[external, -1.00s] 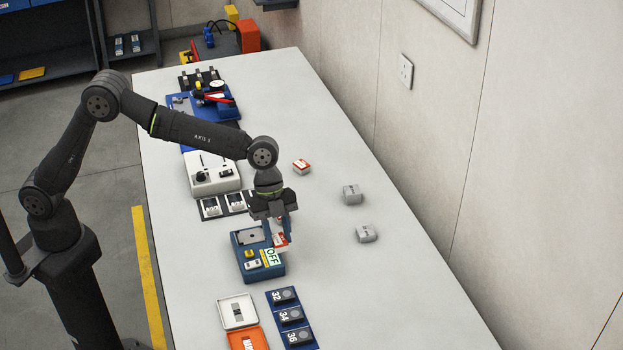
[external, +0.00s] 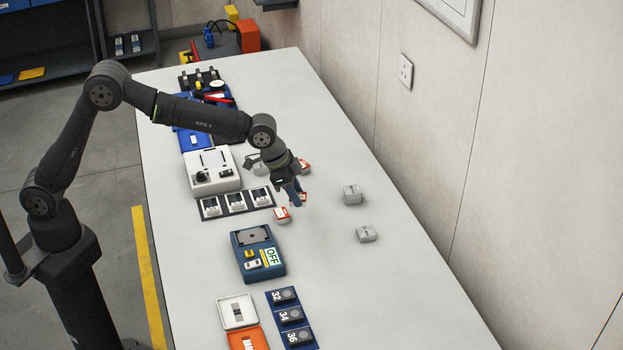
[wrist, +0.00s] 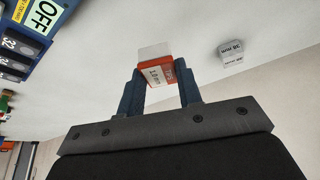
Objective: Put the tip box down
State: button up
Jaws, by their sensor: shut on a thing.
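The tip box (wrist: 158,76), red and white with a printed label, is between my two dark blue fingers in the wrist view. My gripper (wrist: 160,88) is shut on it. In the external view my gripper (external: 296,198) is tilted over the table, to the right of the row of white-labelled slots (external: 237,202). A red-and-white box (external: 282,214) shows just left of the fingertips, and a small red patch (external: 304,197) shows just right of them. I cannot tell from this view which belongs to the held box, or the gap under it.
Another red-and-white box (external: 305,165) stands behind my gripper. Two grey boxes (external: 352,194) (external: 366,233) stand to the right. The blue device with the OFF sign (external: 258,268) is in front. The table between my gripper and the grey boxes is clear.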

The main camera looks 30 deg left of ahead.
jog(key=w+a+f+n, duration=0.1)
jog(key=w+f, duration=0.1)
jog(key=w, duration=0.3)
jog(key=w+a+f+n, duration=0.1)
jog(key=w+f, duration=0.1)
jog(key=w, duration=0.4)
jog(key=w+a+f+n+t+y, duration=0.1)
jog(key=w+a+f+n, duration=0.1)
jog(key=w, duration=0.3)
jog(key=shift+w+f, duration=0.2)
jog(key=shift+w, duration=0.05)
jog(key=shift+f, duration=2)
jog(key=shift+f, duration=0.2)
jog(key=o, duration=1)
jog(key=shift+r, duration=0.1)
